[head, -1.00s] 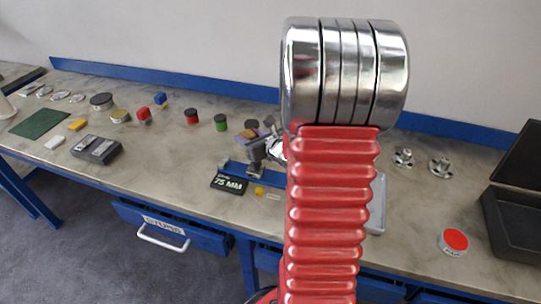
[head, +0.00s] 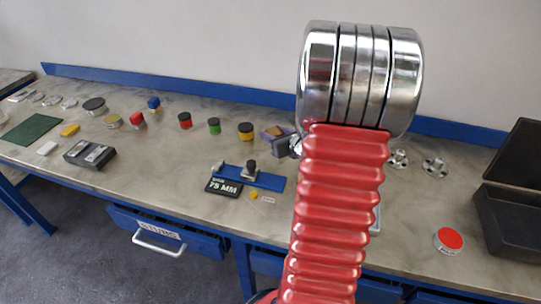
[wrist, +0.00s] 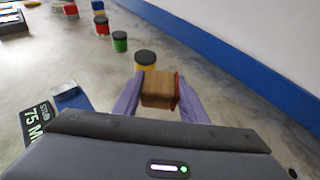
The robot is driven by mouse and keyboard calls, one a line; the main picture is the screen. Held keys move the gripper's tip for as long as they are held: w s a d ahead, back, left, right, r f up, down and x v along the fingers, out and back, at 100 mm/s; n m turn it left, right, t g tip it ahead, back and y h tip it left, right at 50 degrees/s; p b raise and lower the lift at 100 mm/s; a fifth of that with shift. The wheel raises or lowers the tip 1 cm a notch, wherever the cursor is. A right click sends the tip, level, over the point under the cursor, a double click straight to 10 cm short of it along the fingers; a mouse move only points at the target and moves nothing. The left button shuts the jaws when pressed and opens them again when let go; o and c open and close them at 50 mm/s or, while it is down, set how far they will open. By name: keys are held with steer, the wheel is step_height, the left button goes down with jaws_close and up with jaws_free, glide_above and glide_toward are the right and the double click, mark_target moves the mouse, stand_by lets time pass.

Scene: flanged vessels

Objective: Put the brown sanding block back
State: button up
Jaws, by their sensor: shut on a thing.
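The brown sanding block (wrist: 157,88) is held between the two purple fingers of my gripper (wrist: 156,98) in the wrist view. A dark red strip shows along its right side. In the head view my gripper (head: 272,134) is small and partly hidden behind my red arm, with a bit of the brown block (head: 273,130) at its tips. My gripper is over the back half of the bench, just right of a yellow jar (head: 246,131). I cannot tell the height of the block above the bench.
Green (head: 214,125) and red (head: 185,120) jars stand left of the yellow one. A blue fixture (head: 268,181) and a 75 MM sign (head: 223,187) lie nearer the front. A dark open box (head: 508,222) is at right. A blue rail (head: 190,91) lines the back.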

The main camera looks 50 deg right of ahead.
glide_above(274, 159)
steer(key=shift+f, duration=2.1)
steer(key=shift+f, duration=2.05)
steer(key=shift+f, duration=0.15)
steer(key=o, duration=1.2)
steer(key=shift+c, duration=0.2)
